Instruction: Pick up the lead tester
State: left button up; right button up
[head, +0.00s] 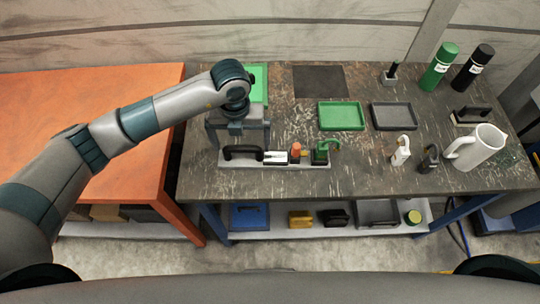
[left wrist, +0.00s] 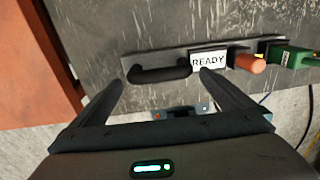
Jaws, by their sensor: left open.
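The lead tester (head: 310,166) appears to be the long grey base near the table's front edge, with a black handle (head: 243,152) at its left end. Beside the handle are a white plate, an orange knob (head: 296,149) and a green block (head: 320,155). In the left wrist view the plate (left wrist: 208,61) reads "READY" and the handle (left wrist: 160,75) lies across the gap between my fingertips. My left gripper (head: 240,141) is open and empty, above and just behind the handle end. I cannot tell whether the fingers touch it. My right gripper is not in view.
A green tray (head: 341,116) and a grey tray (head: 393,116) lie behind and right. Small white (head: 402,151) and black (head: 430,158) hooked pieces and a white jug (head: 478,148) stand right. Two bottles (head: 439,66) stand at the back. An orange table (head: 90,95) adjoins left.

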aim_at(242, 147)
pick_arm(q)
jog(key=shift+w+f+p, duration=0.1)
jog(key=shift+f+p, duration=0.55)
jog(key=shift+p, duration=0.1)
notch_tip(242, 147, down, 2)
jog(key=shift+f+p, duration=0.1)
jog(key=shift+p, duration=0.3)
jog(key=shift+f, duration=0.35)
jog(key=shift+w, duration=0.1)
jog(key=shift+c, duration=0.3)
jog(key=c, duration=1.5)
jog(key=shift+w+r, duration=0.1)
jog(key=shift+c, duration=1.2)
jog(key=shift+r, duration=0.15)
